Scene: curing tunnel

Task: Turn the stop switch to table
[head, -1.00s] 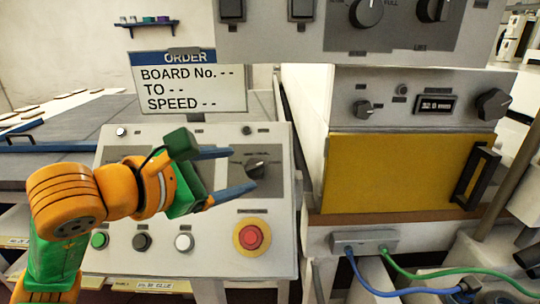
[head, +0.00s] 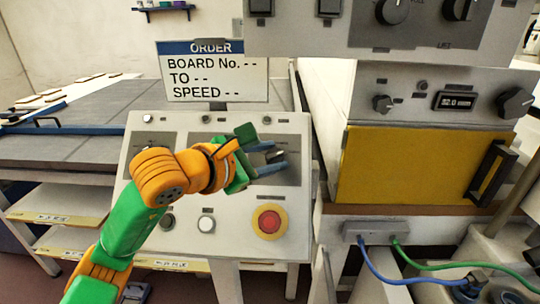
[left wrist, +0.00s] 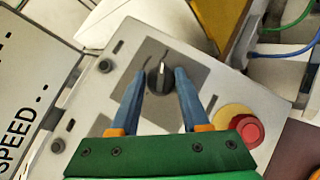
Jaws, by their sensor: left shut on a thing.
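The stop switch is a dark rotary knob (head: 275,156) on a grey plate of the sloping white control panel (head: 290,225). It also shows in the left wrist view (left wrist: 158,79), with a pale pointer line on its top. My left gripper (head: 279,157) has its two blue fingers on either side of the knob and is shut on it. In the left wrist view the fingertips (left wrist: 160,73) flank the knob. The lettering around the knob is too small to read. My right gripper is in neither view.
A red button on a yellow ring (head: 269,222) sits below the knob. The order sign (head: 213,80) stands behind the panel, reading "BOARD No. --, TO --, SPEED --". A yellow door (head: 400,165) with a black handle is at the right, above blue and green cables.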

